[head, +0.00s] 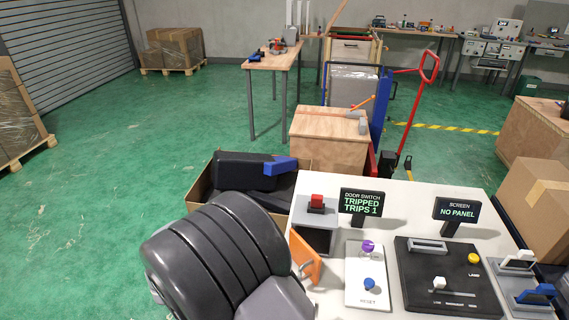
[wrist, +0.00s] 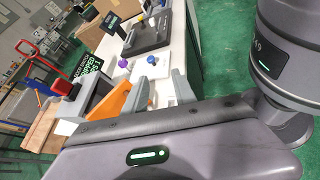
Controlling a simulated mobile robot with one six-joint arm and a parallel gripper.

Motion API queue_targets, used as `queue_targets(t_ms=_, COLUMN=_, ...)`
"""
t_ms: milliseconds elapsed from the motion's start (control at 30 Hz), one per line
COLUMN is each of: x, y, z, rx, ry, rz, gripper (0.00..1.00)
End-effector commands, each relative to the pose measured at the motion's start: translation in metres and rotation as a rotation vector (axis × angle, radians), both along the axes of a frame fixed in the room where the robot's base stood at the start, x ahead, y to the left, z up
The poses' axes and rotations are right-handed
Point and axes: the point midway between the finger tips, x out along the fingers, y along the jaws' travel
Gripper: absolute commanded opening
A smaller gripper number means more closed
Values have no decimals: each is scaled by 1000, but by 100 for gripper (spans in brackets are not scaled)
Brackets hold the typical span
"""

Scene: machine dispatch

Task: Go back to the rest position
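My gripper shows in the wrist view (wrist: 160,92), with two grey fingers apart and nothing between them. Its fingertips are over the white table near the reset panel. In the head view my dark arm fills the lower left and mostly hides the gripper. The door switch box (head: 315,238) has a red button on top and an orange door (head: 305,257) standing open beside my arm. Its sign (head: 361,202) reads "TRIPPED TRIPS 1". The white reset panel (head: 366,290) carries a purple knob (head: 368,247) and a blue knob (head: 369,284).
A black panel (head: 440,285) with a yellow button and a "NO PANEL" screen (head: 457,210) stand to the right. An open carton (head: 200,190) holding dark items is behind my arm. A wooden crate (head: 328,152) and red-handled truck (head: 420,100) stand beyond. Green floor is clear at left.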

Motion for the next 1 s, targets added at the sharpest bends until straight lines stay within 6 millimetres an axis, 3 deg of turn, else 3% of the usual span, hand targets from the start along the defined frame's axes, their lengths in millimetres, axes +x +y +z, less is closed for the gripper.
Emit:
queue_targets(t_ms=33, x=-7, y=-30, z=22, rx=149, ry=-50, rz=-155, gripper=32)
queue_targets(t_ms=100, x=-28, y=-62, z=46, rx=366, ry=-140, rz=-382, gripper=32)
queue_targets(t_ms=200, x=-62, y=-91, z=72, rx=678, ry=-317, rz=-706, gripper=32)
queue_targets(t_ms=333, x=-98, y=-104, z=99, rx=1064, ry=-610, rz=-1098, gripper=32)
queue_targets(t_ms=500, x=-116, y=-106, z=124, rx=1423, ry=-941, rz=-1427, gripper=32)
queue_targets(t_ms=633, x=-118, y=-107, z=133, rx=1539, ry=-1052, rz=-1523, gripper=32)
queue_targets(t_ms=1000, x=-118, y=-106, z=135, rx=1552, ry=-1062, rz=-1533, gripper=32)
